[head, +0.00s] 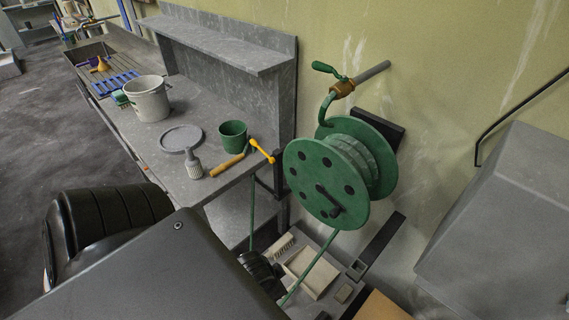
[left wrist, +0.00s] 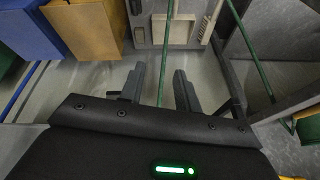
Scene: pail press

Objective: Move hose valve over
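The hose valve (head: 343,87) has a brass body on a grey pipe stub at the wall, above the hose reel. Its green lever (head: 328,70) points to the left. A green hose end curves down from the valve to the green reel (head: 322,180). My left gripper (left wrist: 160,88) is open in the left wrist view, its two dark fingers apart. A green hose (left wrist: 165,60) runs down the picture between them; I cannot tell whether it is touched. No gripper is seen at the valve. My right gripper is not in view.
A grey bench (head: 222,185) on the left holds a white bucket (head: 148,100), a green pot (head: 232,138) and a round lid (head: 181,138). A grey cabinet (head: 510,220) stands at right. A tray (head: 312,272) lies low below the reel. Wall space around the valve is clear.

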